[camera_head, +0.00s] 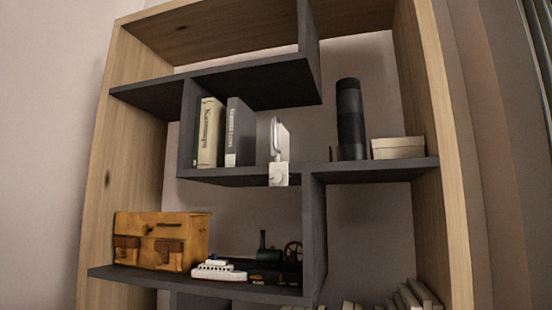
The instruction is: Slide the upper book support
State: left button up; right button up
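A white book support (279,153) stands upright on the upper middle shelf (225,175). It has a looped upright part, and a square block with a round feature sits over the shelf's front edge. To its left stand a cream book (210,133) and a grey book (240,133), both upright, with the cream one nearer the dark divider. A gap separates the grey book from the support. Neither of my grippers is in view.
A black cylinder (350,120) and a cream box (398,148) stand right of the support. Below are an orange-brown case (160,240), a white toy ship (218,271) and a dark model engine (270,262). Several books (420,293) show at the bottom right.

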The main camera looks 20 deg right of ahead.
aim_at(287, 154)
jog(key=i+j+z, duration=0.15)
jog(key=j+z, duration=0.25)
jog(key=i+j+z, duration=0.1)
jog(key=z, duration=0.3)
jog(key=j+z, duration=0.4)
jog(key=i+j, duration=0.05)
